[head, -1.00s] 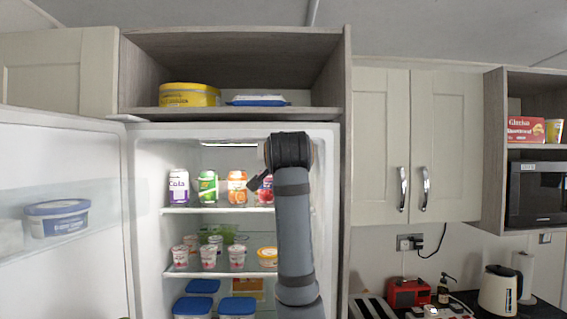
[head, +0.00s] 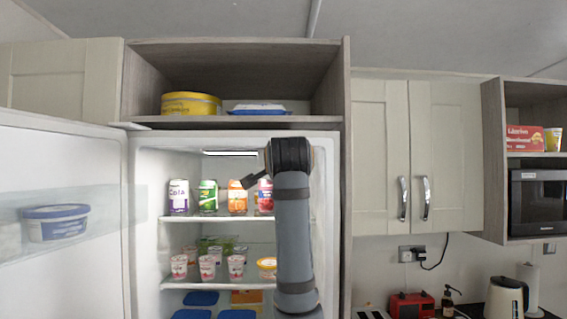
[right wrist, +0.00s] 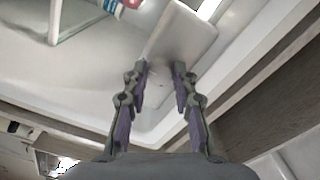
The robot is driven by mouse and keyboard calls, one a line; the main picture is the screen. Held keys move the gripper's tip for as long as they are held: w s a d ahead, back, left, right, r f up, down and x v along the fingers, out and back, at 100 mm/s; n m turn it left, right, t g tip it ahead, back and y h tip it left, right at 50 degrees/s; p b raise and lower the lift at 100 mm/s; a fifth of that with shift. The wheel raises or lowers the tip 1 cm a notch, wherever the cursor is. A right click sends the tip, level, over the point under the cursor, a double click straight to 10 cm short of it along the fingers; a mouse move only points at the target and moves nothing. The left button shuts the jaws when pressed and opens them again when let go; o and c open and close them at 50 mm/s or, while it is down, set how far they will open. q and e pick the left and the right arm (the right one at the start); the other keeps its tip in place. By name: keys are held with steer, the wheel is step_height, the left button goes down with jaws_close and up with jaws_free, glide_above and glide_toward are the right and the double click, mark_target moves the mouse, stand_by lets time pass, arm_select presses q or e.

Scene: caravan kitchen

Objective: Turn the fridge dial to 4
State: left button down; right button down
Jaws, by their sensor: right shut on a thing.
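The fridge (head: 326,165) stands open, its white door swung out at the left. My right arm rises in front of the fridge's right side in the head view. My right gripper, near a dark tip (head: 250,181), is mostly hidden by my own wrist there. In the right wrist view my right gripper (right wrist: 160,70) has its two fingers a short gap apart, at a pale housing (right wrist: 184,38) on the fridge's inner wall. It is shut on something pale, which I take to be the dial. The dial's marks and number cannot be read. My left gripper is not in view.
Cans (head: 208,197) stand on the upper fridge shelf, with yogurt pots (head: 207,267) below and blue-lidded tubs at the bottom. A yellow tub (head: 190,104) sits in the cubby above. Closed cabinets (head: 380,160) are at the right, above a kettle (head: 506,298).

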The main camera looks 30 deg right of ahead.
steer(key=c, duration=1.1)
jaws_free()
steer(key=shift+o, duration=0.2)
